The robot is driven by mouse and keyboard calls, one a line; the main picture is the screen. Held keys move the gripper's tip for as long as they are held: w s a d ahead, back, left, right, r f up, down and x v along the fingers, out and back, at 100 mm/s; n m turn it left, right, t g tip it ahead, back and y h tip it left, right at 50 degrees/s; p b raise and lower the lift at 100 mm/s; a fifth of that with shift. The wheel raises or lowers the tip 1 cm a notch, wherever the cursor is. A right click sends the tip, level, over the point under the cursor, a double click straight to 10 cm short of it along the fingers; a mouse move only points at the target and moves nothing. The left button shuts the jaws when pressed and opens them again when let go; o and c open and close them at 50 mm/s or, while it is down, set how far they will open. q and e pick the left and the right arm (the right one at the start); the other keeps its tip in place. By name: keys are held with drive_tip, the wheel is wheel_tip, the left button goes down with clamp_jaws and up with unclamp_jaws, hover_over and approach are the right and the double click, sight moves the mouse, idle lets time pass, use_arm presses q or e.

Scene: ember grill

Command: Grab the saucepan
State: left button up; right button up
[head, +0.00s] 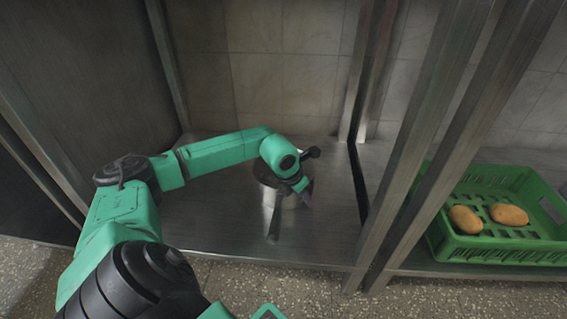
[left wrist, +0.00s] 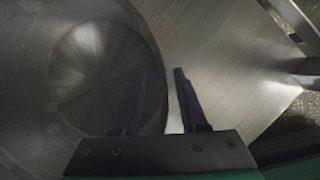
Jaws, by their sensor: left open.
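The steel saucepan (head: 288,203) stands on a metal shelf, with its handle towards the front. My left gripper (head: 305,194) is over its right side and hides part of it. In the left wrist view the saucepan's round inside (left wrist: 85,75) fills the left half. The jaws of my left gripper (left wrist: 160,80) are open there, with one finger over the inside of the pan and the other outside its rim. The rim passes between the fingers. I cannot tell how deep they reach. My right gripper is not in view.
The metal shelf (head: 200,220) has upright posts (head: 415,130) to the right and a tiled wall behind. A green crate (head: 450,250) with two brown oval items stands on the right beyond the posts. The shelf left of the pan is clear.

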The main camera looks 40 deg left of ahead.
use_arm(q)
clamp_jaws()
drive_tip(key=shift+r, duration=0.1)
idle(1.2)
